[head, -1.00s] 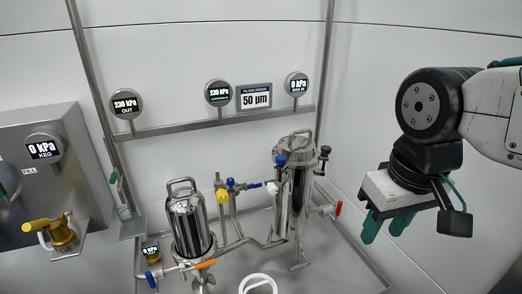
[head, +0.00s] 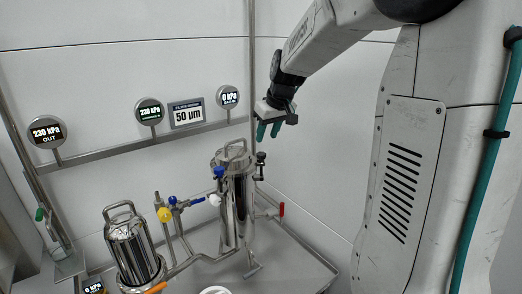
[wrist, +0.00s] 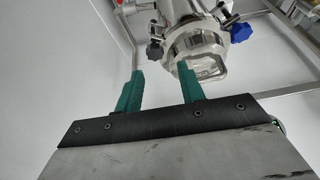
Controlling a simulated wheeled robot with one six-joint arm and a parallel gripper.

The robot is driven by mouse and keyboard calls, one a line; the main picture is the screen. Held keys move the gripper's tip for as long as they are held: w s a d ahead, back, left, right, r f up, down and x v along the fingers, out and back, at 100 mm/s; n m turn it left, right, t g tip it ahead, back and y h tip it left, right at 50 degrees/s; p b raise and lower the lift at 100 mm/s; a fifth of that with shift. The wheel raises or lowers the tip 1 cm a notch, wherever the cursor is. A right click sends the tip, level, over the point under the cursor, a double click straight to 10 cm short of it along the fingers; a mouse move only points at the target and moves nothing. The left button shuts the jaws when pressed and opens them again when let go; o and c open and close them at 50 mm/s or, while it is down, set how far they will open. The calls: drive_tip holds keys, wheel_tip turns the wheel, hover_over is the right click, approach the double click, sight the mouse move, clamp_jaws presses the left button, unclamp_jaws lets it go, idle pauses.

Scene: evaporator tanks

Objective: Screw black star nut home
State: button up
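The black star nut (head: 261,157) sits at the right side of the lid rim on the taller steel filter housing (head: 236,205). In the wrist view the black star nut (wrist: 154,51) shows just beyond the fingertips, left of the steel lid handle (wrist: 203,65). My gripper (head: 269,138) has green fingers and is above the nut in the head view, apart from it. In the wrist view my gripper (wrist: 161,73) is open and empty, with a clear gap between the fingers. A blue star nut (head: 218,172) is on the lid's other side; it also shows in the wrist view (wrist: 240,32).
A shorter steel housing (head: 131,250) stands to the left, with pipes and a yellow knob (head: 164,214) between. A red valve handle (head: 281,210) sticks out at right. Gauges and a 50 µm sign (head: 187,114) hang on a rail behind. Free air surrounds my gripper.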

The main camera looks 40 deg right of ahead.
sight(262, 153)
drive_tip(key=x, duration=0.5)
drive_tip(key=d+x, duration=0.1)
drive_tip(key=x, duration=0.2)
drive_tip(key=shift+w, duration=0.4)
drive_tip(key=c, duration=0.7)
